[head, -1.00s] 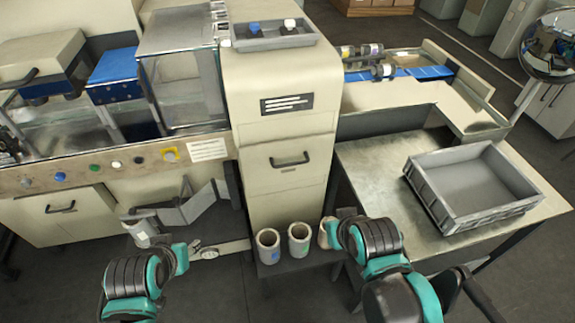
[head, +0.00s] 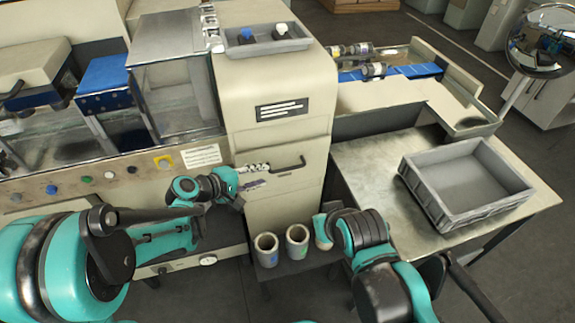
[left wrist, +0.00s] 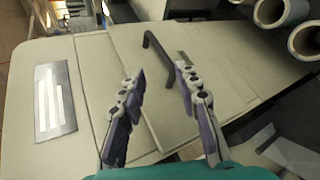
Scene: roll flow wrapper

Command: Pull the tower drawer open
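The tower drawer (head: 310,153) is on the cream tower's front and looks flush with it. Its dark bar handle (head: 290,168) also shows in the left wrist view (left wrist: 168,60). My left gripper (head: 262,176) is at the handle's left end in the head view. In the left wrist view my left gripper (left wrist: 160,73) has its two fingers apart, with the handle just beyond the tips and nothing clasped. My right gripper (head: 328,212) is low beside the rolls, mostly hidden by its own arm, so its fingers cannot be made out.
Cream rolls stand below the drawer, one at the left (head: 266,250) and one beside it (head: 297,241). A grey crate (head: 437,204) sits on the metal table (head: 362,170) at right. A small tray (head: 262,44) tops the tower.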

